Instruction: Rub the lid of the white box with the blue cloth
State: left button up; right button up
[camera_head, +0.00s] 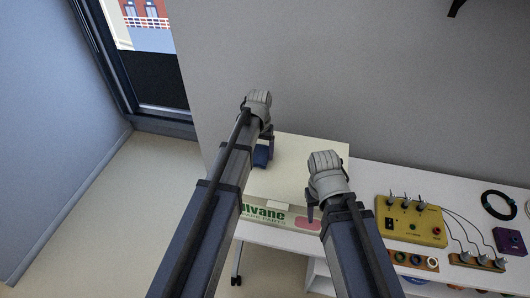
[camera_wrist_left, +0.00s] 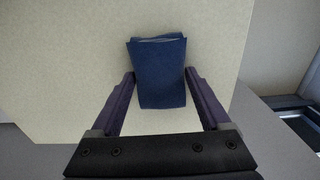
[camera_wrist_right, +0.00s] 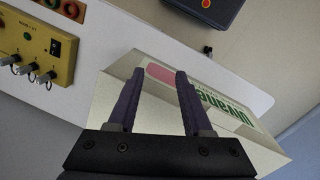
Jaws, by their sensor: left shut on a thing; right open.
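The white box (camera_head: 308,150) stands on the white table, with green lettering and a pink patch on its front side. It also shows in the left wrist view (camera_wrist_left: 70,60) and the right wrist view (camera_wrist_right: 160,112). My left gripper (camera_wrist_left: 158,75) is shut on the folded blue cloth (camera_wrist_left: 158,88), which is over the left part of the lid. The cloth (camera_head: 262,157) is partly hidden by my left arm in the head view; contact with the lid is unclear. My right gripper (camera_wrist_right: 153,75) is open and empty by the box's front right part.
On the table (camera_head: 365,178) right of the box is a yellow panel (camera_head: 410,222) with knobs and wires. Further right are a black ring cable (camera_head: 498,205) and a purple box (camera_head: 509,241). A wall stands behind the table. Open floor (camera_head: 120,200) lies to the left.

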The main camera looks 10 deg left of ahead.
pick_arm(q)
jog(key=shift+a, duration=0.1)
jog(key=shift+a+r+p, duration=0.1)
jog(key=shift+r+p, duration=0.3)
jog(key=shift+p, duration=0.1)
notch_tip(320, 180, up, 5)
jog(key=p, duration=0.5)
jog(key=shift+r, duration=0.1)
notch_tip(320, 180, up, 3)
jog(key=p, duration=0.3)
dwell(0.4)
